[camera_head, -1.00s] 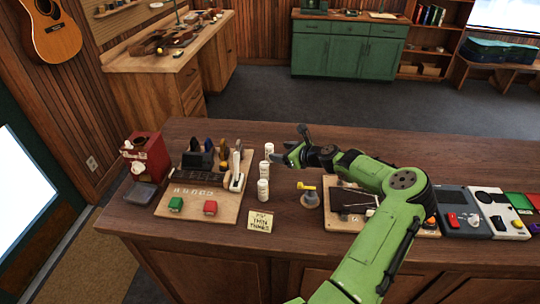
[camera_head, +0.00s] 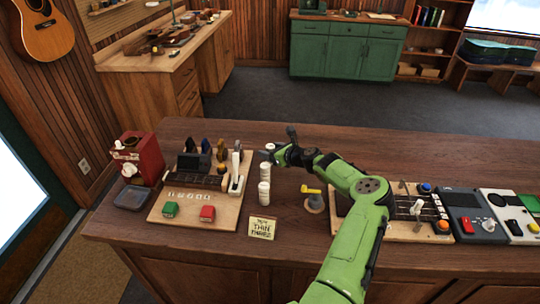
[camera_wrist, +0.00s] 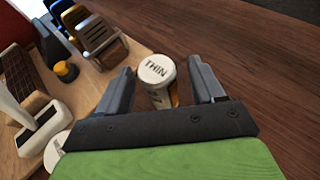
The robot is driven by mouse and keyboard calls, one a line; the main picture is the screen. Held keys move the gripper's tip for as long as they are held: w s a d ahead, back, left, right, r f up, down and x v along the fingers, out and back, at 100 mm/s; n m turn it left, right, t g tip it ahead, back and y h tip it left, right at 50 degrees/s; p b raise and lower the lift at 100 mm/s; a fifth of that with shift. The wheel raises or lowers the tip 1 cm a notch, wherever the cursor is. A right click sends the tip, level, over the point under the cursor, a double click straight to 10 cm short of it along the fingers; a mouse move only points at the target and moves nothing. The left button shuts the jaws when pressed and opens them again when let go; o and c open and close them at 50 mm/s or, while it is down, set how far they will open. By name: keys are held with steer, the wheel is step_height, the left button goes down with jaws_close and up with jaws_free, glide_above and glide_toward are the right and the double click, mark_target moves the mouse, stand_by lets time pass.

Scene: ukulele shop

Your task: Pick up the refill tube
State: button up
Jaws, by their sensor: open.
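White capped tubes stand in a row on the counter (camera_head: 420,160), right of the wooden board. Two show clearly in the head view: a middle tube (camera_head: 265,171) and a near tube (camera_head: 264,191). My gripper (camera_head: 272,153) is at the far end of this row and partly hides what stands there. In the wrist view, a tube with a white lid marked THIN (camera_wrist: 157,70) stands between the fingers of my open gripper (camera_wrist: 160,80). There is a gap beside the lid on both sides. A second white lid (camera_wrist: 55,152) is partly hidden at lower left.
A wooden board (camera_head: 186,216) with a green block, a red block and upright holders is left of the tubes. A red dispenser (camera_head: 138,158) is far left. Bare counter lies beyond the tubes.

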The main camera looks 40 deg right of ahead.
steer(key=shift+w+f, duration=0.2)
steer(key=shift+w, duration=0.2)
steer(key=shift+s+r, duration=0.1)
steer(key=shift+s, duration=0.05)
steer(key=c, duration=1.1)
